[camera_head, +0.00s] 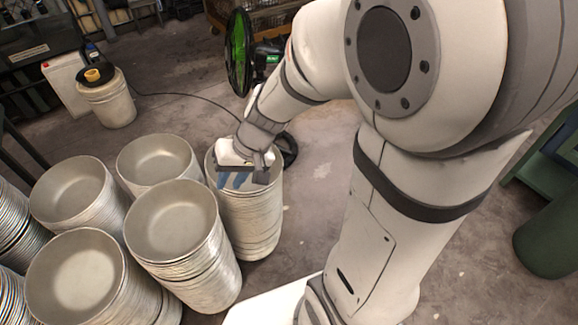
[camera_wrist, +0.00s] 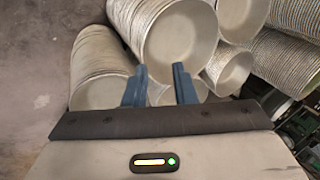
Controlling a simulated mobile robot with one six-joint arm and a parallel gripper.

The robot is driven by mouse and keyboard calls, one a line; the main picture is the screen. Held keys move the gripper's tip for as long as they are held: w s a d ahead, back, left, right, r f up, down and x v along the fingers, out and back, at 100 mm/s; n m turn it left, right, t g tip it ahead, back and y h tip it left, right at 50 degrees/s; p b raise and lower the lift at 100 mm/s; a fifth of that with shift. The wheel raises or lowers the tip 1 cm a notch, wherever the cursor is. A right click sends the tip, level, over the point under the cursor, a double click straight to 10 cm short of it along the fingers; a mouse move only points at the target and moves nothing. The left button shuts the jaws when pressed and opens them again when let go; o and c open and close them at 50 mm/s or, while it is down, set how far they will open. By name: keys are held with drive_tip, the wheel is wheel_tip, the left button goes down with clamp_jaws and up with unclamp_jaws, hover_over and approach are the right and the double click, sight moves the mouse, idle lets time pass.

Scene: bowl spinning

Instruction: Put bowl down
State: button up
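Metal bowls stand in several tall nested stacks on the floor in the head view. My gripper (camera_head: 236,181) is at the top of the rightmost stack (camera_head: 250,222), its blue fingers pointing down by the rim. In the wrist view its two blue fingers (camera_wrist: 160,88) are apart, and I see no bowl gripped between them. Bowl stacks lie beyond the fingers there, one large open bowl (camera_wrist: 180,45) in the middle and a stack (camera_wrist: 98,62) to the left. My gripper hides much of the rightmost stack's top, so I cannot tell whether the fingers touch it.
Neighbouring bowl stacks (camera_head: 172,222) stand close to the left, nearly touching each other. A drum (camera_head: 108,104) with a black and yellow item on top stands at the back left. A green ringed wheel (camera_head: 238,52) stands behind.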

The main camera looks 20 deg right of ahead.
drive_tip(key=s+d+r+t+h, duration=0.1)
drive_tip(key=s+d+r+h, duration=0.4)
drive_tip(key=d, duration=0.5)
wheel_tip(320, 180, up, 3)
drive_tip(key=s, duration=0.2)
drive_tip(key=shift+s+d, duration=0.35)
drive_tip(key=shift+f, duration=0.1)
